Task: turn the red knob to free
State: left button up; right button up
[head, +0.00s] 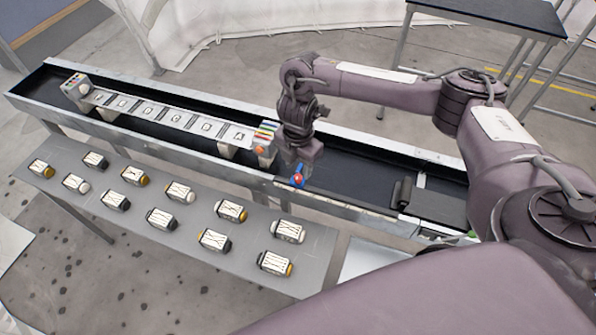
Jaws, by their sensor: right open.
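A small red knob (298,181) with a blue part shows at the near edge of the long black-lined trough, right of the panel's end block. My right gripper (298,169) points down directly above it and overlaps it in this view. The gripper is open; its fingers are small and partly hidden, so I cannot tell whether they touch the knob or stand around it. The knob's turned position is too small to read. My left gripper is not in view.
The trough (345,192) holds a long panel (163,118) of marked squares with coloured end blocks. A grey table (150,222) in front carries several marked blocks with yellow, white or black ends. A dark table (490,12) stands at the back right.

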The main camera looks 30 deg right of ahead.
aim_at(298, 176)
notch_tip(298, 176, down, 3)
jog(key=shift+w+d+r+p, duration=0.1)
jog(key=shift+w+r+p, duration=0.1)
jog(key=shift+p, duration=0.1)
jog(key=shift+f, duration=0.8)
jog(key=c, duration=0.4)
grip_shut()
jog(key=shift+f+n+b, duration=0.15)
jog(key=shift+n+b, duration=0.25)
jog(key=shift+n, duration=0.1)
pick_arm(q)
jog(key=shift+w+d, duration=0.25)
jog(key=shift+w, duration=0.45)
